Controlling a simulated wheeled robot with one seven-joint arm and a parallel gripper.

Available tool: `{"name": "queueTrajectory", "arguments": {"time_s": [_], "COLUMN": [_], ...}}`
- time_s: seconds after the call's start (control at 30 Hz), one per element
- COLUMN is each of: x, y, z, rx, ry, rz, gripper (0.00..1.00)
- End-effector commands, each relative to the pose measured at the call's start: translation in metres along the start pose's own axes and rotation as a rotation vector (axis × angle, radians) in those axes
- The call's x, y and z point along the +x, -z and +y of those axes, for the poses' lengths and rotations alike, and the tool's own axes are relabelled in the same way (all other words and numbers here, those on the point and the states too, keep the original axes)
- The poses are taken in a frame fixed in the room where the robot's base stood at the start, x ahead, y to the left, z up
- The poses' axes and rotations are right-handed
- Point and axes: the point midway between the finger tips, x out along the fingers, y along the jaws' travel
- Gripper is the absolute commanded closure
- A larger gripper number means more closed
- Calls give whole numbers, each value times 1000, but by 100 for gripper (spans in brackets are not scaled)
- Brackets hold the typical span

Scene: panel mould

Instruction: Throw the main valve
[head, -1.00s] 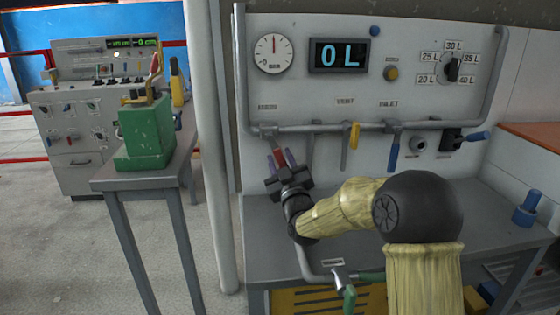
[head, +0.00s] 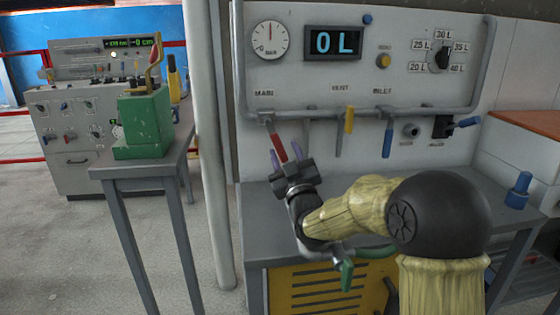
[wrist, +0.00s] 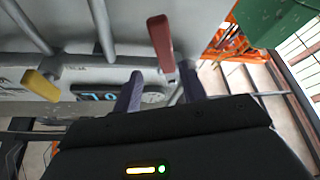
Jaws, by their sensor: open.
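The main valve's red handle (head: 278,148) hangs below the pipe under the MAIN label (head: 264,93), tilted with its lower end to the right. It also shows in the wrist view (wrist: 161,42). My gripper (head: 290,159) is just below it, open, with its two purple fingers pointing up toward the panel. In the wrist view my gripper (wrist: 160,73) has one finger on each side of the handle's end, with gaps visible. I cannot tell how deep the handle reaches between them. Nothing is held.
A yellow handle (head: 349,119) and a blue handle (head: 387,138) hang to the right on the same pipe. The display (head: 336,42) reads 0 L, beside a round gauge (head: 270,40). A grey bench (head: 440,188) lies below.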

Motion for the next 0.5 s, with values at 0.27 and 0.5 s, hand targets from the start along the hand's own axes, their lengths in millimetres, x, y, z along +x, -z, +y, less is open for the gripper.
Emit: {"name": "queueTrajectory", "arguments": {"time_s": [0.27, 0.5], "x": [-18, -17], "y": [-33, -30], "z": [-9, -10], "rx": [1, 2], "ry": [25, 27], "rz": [-72, -71], "gripper": [58, 78]}}
